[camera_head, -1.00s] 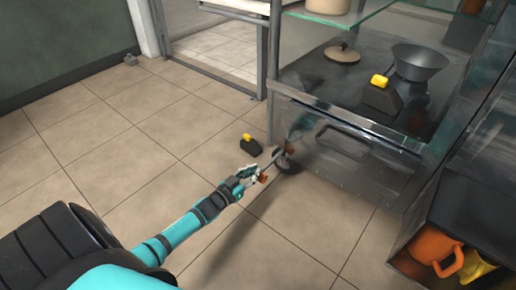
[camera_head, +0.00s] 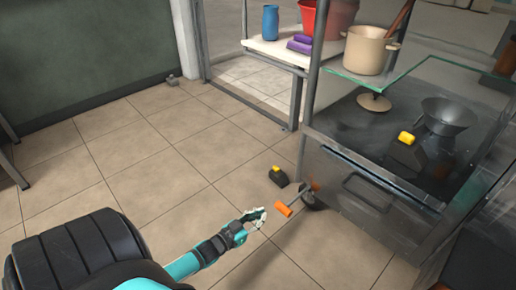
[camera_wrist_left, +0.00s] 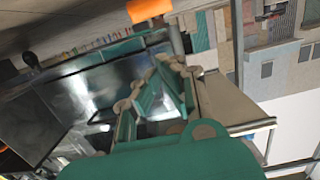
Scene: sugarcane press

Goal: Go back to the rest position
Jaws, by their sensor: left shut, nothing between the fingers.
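My left gripper (camera_head: 258,217) is shut and empty, held out low over the tiled floor in the head view. An orange handle (camera_head: 283,208) on a thin rod sticks out from the front of the metal press cabinet (camera_head: 350,190), just right of the fingertips and apart from them. In the left wrist view, the shut left gripper (camera_wrist_left: 165,95) fills the middle and an orange cylinder (camera_wrist_left: 150,9) shows at the top edge. My right gripper is in neither view.
A black and yellow block (camera_head: 270,178) lies on the floor by the cabinet. On the cabinet are a funnel (camera_head: 449,114) and a lid (camera_head: 374,103). A pot (camera_head: 369,50) stands on the glass shelf. Floor to the left is clear.

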